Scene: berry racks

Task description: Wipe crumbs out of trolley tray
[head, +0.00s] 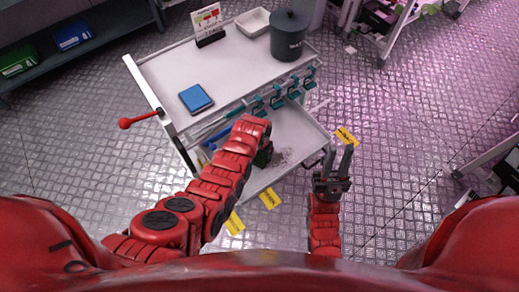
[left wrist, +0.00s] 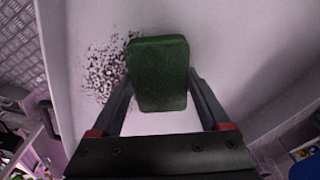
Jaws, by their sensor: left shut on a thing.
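The trolley (head: 237,75) stands in front of me in the head view. Its lower tray (head: 294,124) is white and holds a patch of dark crumbs (head: 281,157). The crumbs also show in the left wrist view (left wrist: 102,72), left of a green sponge (left wrist: 158,75). My left gripper (left wrist: 160,92) is shut on the sponge, over the lower tray. In the head view my left forearm hides most of the sponge (head: 263,155). Whether the sponge touches the tray is unclear. My right gripper (head: 332,168) is open and empty, right of the trolley.
The trolley's top holds a blue tablet-like pad (head: 196,98), a dark pot (head: 288,37), a white dish (head: 252,22) and a small sign (head: 207,20). Teal clips (head: 277,101) line its front edge. A red-knobbed handle (head: 126,123) sticks out left. Yellow labels (head: 269,198) lie on the floor.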

